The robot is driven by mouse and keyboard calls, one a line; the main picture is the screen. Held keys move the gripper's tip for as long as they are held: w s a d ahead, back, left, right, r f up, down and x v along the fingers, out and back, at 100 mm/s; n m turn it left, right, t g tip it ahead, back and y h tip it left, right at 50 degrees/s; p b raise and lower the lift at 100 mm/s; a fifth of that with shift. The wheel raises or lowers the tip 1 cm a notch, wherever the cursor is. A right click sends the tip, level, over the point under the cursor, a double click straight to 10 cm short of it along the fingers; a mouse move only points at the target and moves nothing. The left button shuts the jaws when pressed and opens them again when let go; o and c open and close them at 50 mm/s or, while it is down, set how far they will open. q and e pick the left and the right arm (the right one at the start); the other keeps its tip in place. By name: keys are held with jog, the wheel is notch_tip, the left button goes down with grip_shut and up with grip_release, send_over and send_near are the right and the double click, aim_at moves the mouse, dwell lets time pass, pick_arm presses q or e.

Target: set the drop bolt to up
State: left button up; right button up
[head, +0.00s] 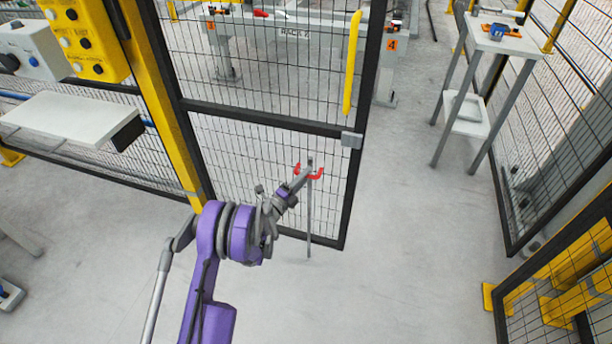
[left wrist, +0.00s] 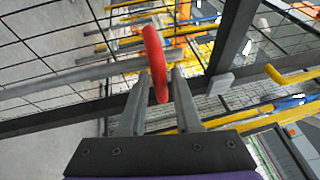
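The drop bolt is a thin grey vertical rod (head: 309,215) at the lower part of the mesh gate, its lower end close to the floor. Its red handle (head: 317,174) sticks out near the top of the rod. My left gripper (head: 304,176) is at that handle, reaching in from the lower left. The rod's floor end is not clear there. My right gripper is out of view.
The black-framed gate (head: 350,190) has a yellow pull handle (head: 352,62) and a grey latch block (head: 352,140). A yellow button box (head: 88,42) and a pale shelf (head: 72,118) stand left. A small table (head: 497,42) stands back right. Floor right of the gate is clear.

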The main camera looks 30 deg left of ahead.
pick_arm(q)
jog(key=shift+w, duration=0.25)
grip_shut()
jog(key=shift+r, duration=0.1)
dwell(1.2)
